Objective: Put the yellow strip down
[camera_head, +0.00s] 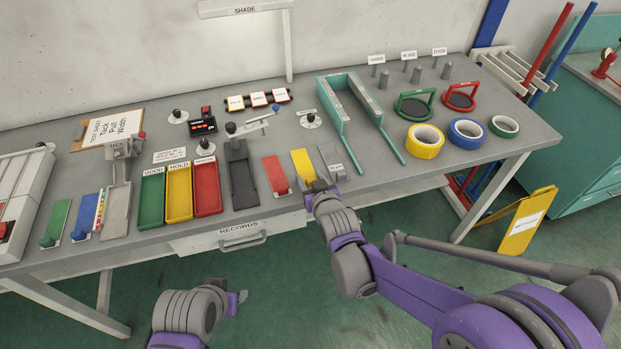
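The yellow strip (302,162) is a flat yellow piece near the table's front edge, between a red strip (274,170) and a grey strip (331,156). It lies flat or very close to the tabletop; I cannot tell whether it touches. My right gripper (318,186) is at the strip's near end and hides that end. Its fingers are too small and dark to show whether they are closed on the strip. My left gripper (243,296) hangs low over the green floor, in front of the table and away from the strip; its opening is not clear.
A dark grey holder (240,172) stands left of the red strip. Green, yellow and red trays (206,190) lie further left. A teal fork-shaped frame (342,118) is to the right, with yellow (411,151), blue and green rolls beyond it. A drawer (243,237) sits below the front edge.

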